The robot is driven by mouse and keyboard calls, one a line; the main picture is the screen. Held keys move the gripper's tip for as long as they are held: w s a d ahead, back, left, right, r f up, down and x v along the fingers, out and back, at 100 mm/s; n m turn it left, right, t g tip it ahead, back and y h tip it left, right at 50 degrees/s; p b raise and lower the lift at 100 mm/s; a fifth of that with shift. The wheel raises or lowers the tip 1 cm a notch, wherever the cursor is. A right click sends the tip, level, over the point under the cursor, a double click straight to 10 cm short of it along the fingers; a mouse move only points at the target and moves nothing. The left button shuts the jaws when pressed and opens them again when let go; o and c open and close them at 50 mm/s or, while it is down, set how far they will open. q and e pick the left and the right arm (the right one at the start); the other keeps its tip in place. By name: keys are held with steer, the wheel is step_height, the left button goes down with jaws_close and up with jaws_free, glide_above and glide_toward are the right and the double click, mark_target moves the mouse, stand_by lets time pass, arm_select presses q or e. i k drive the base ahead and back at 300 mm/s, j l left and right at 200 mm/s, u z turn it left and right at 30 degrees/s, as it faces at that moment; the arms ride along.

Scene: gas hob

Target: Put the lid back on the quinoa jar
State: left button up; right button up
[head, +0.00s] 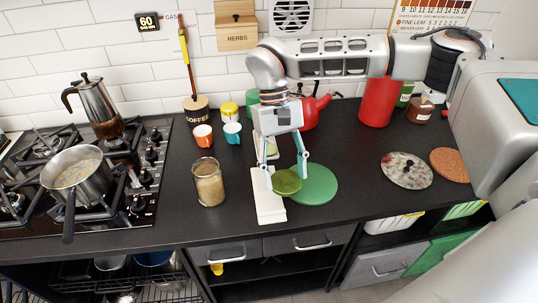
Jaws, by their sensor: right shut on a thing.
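The quinoa jar (208,184), clear glass with pale grain inside, stands upright on the dark worktop right of the hob and shows no lid on top. My right gripper (287,177) points down to the right of the jar. It is shut on a round olive-green lid (287,183), with one finger at each side. The lid overlaps a white slab (269,209) and a green round mat (318,187) in the picture; I cannot tell whether it touches them. My left gripper is not in view.
A pan (75,172) and a moka pot (96,106) stand on the hob at left. Orange (202,135) and teal (232,133) cups stand behind the jar. A red kettle (309,113) is partly behind my arm.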

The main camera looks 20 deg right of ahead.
mark_target(207, 177)
steer(key=l+u, duration=0.2)
steer(key=l, duration=0.2)
steer(key=l+u, duration=0.2)
steer(key=l, duration=0.2)
steer(key=k+l+u, duration=0.2)
steer(key=l, duration=0.15)
steer(key=l+u, duration=0.15)
steer(key=l, duration=0.25)
steer(key=k+l+u, duration=0.2)
steer(key=l, duration=0.15)
